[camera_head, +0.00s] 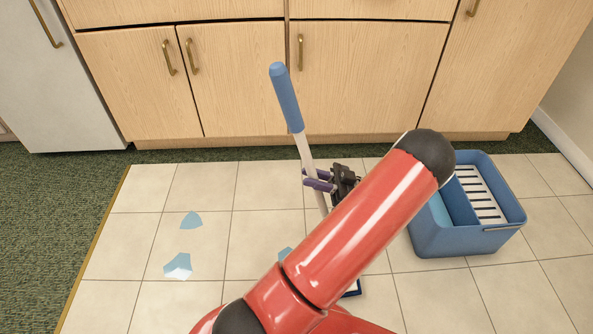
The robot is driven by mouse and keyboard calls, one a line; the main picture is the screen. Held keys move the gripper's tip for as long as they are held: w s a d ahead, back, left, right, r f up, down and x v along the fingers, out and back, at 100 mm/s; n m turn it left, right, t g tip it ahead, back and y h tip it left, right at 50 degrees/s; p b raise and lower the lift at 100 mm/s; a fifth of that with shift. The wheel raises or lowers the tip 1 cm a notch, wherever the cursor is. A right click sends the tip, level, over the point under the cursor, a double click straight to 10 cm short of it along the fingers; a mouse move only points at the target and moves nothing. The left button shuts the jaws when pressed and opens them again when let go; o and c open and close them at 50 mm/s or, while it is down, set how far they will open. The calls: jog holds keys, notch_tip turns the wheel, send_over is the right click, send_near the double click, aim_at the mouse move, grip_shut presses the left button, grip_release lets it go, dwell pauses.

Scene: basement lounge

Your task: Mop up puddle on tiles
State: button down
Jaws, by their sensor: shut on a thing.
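The mop (285,97) has a blue grip and a pale shaft and stands slightly tilted. My gripper (306,180) is shut on its shaft below the blue grip. My red arm hides the lower shaft and most of the mop head; a dark blue edge with white (353,288) shows just past the arm and may be part of the head. Blue patches of the puddle lie on the tiles: a small one (191,220), one with a whitish part (177,265) below it, and another (285,254) partly hidden by my arm.
A blue bucket (437,241) with a white slatted insert stands on the tiles at the right. Wooden cabinets (240,80) line the back, with a white appliance (60,90) at the left. Green carpet (60,200) borders the tiles. The left tiles are otherwise clear.

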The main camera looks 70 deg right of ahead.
jog(key=s+d+r+p, duration=0.2)
jog(key=s+r+p, duration=0.2)
jog(key=s+p, duration=0.1)
jog(key=shift+s+d+r, duration=0.15)
jog(key=shift+s+r, duration=0.25)
jog(key=shift+s, duration=0.35)
dwell(0.5)
